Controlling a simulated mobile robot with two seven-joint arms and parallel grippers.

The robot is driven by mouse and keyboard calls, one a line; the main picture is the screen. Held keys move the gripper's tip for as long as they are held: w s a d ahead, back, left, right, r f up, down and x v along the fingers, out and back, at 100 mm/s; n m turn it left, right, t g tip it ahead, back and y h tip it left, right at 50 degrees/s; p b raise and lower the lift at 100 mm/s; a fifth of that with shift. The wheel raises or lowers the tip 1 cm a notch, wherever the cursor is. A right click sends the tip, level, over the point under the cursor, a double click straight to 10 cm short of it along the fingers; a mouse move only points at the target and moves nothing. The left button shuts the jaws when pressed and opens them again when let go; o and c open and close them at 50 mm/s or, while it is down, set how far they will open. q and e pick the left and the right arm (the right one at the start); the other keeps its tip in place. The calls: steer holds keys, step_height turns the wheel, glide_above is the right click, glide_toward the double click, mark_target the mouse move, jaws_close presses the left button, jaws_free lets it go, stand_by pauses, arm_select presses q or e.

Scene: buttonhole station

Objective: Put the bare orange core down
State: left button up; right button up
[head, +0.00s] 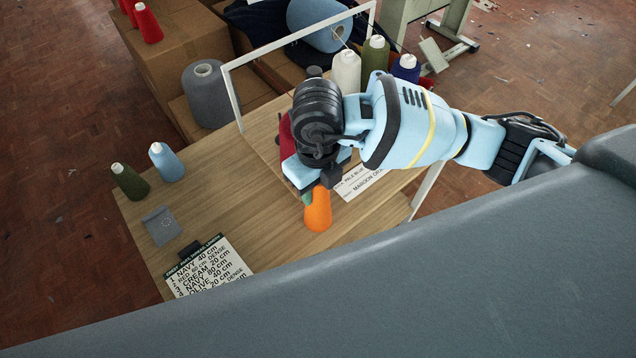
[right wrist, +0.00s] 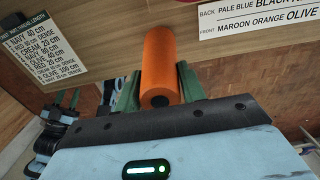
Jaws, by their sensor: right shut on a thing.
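The bare orange core (head: 318,211) is a plain orange cone at the middle of the wooden table (head: 240,190) in the head view. My right gripper (head: 308,192) reaches in from the right and is shut on it. In the right wrist view the orange core (right wrist: 160,62) lies between the two green fingers of the right gripper (right wrist: 158,88), with a dark hole in its near end. Whether the core touches the table I cannot tell. My left gripper is not recognisable in either view.
A green cone (head: 130,182), a pale blue cone (head: 167,162) and a grey pouch (head: 162,225) are at the table's left. An order card (head: 212,266) lies in front, a label strip (head: 362,181) right of the core. White, olive and navy cones stand behind my arm. Bare wood lies left of the core.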

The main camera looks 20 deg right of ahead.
steer(key=shift+f, duration=0.15)
steer(key=o, duration=1.2)
step_height(320, 180, up, 12)
steer(key=shift+r+p, duration=0.2)
steer(key=shift+p, duration=0.2)
